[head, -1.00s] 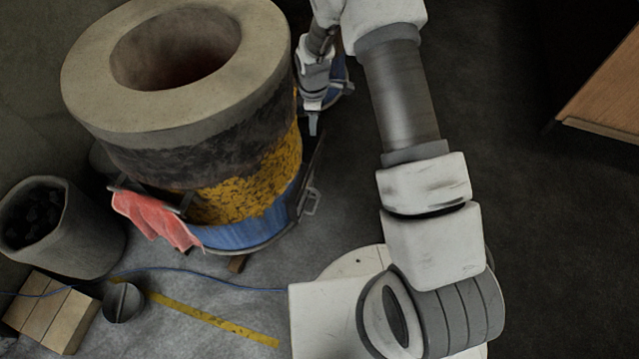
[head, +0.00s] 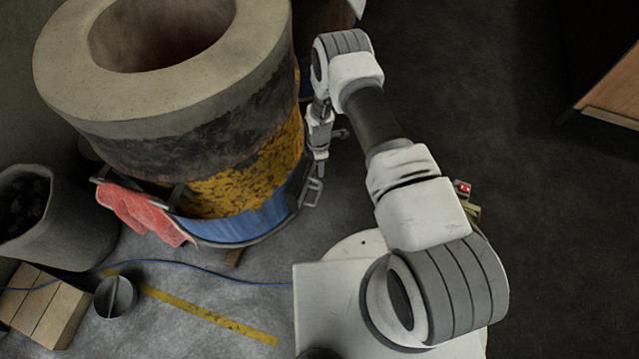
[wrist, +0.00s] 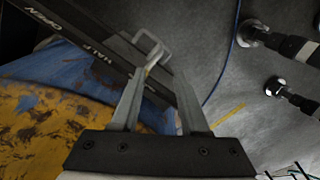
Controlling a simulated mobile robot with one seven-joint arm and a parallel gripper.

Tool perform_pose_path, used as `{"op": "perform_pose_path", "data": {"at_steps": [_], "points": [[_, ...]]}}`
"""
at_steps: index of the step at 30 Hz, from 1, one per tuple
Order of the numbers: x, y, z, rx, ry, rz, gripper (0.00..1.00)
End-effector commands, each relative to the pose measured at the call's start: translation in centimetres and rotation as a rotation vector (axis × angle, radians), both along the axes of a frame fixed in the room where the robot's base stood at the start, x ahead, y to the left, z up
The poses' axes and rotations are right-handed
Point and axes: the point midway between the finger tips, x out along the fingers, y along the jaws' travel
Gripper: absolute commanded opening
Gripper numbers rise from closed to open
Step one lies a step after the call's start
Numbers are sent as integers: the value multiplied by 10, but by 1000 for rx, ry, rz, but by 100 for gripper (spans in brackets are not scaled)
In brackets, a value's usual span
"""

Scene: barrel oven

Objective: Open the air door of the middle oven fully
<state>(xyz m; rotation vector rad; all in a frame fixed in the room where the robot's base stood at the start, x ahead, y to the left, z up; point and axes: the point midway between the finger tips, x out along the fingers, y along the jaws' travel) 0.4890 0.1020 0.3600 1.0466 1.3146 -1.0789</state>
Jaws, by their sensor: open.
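The barrel oven (head: 232,190) stands at left in the head view, with a thick concrete rim and a worn yellow and blue side. A small metal loop handle (head: 313,192) sticks out low on its right side. In the wrist view the loop handle (wrist: 152,46) stands at a dark strip (wrist: 92,55) lettered OPEN and HALF. My gripper (wrist: 161,75) is open, and the handle's near end shows between its fingertips. Whether they touch it I cannot tell. In the head view my gripper (head: 319,165) is small, beside the oven wall just above the handle.
A red cloth (head: 140,212) hangs on a rail at the oven's front. A bucket of dark lumps (head: 60,235), pale blocks (head: 40,308) and a round metal cup (head: 115,297) stand at left. A blue cable (head: 200,269) crosses the floor.

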Motion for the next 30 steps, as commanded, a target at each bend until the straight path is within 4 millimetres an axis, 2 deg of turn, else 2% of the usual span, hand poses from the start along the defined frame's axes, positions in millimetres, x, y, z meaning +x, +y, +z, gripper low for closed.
{"op": "perform_pose_path", "data": {"at_steps": [1,6,15,21,30], "points": [[-2,0,-17,-1,2,1,45],[-2,-1,-55,-1,1,0,45],[-3,-1,-109,0,0,0,45],[-3,-1,-124,0,0,0,45],[-3,-1,-125,0,0,0,45]]}}
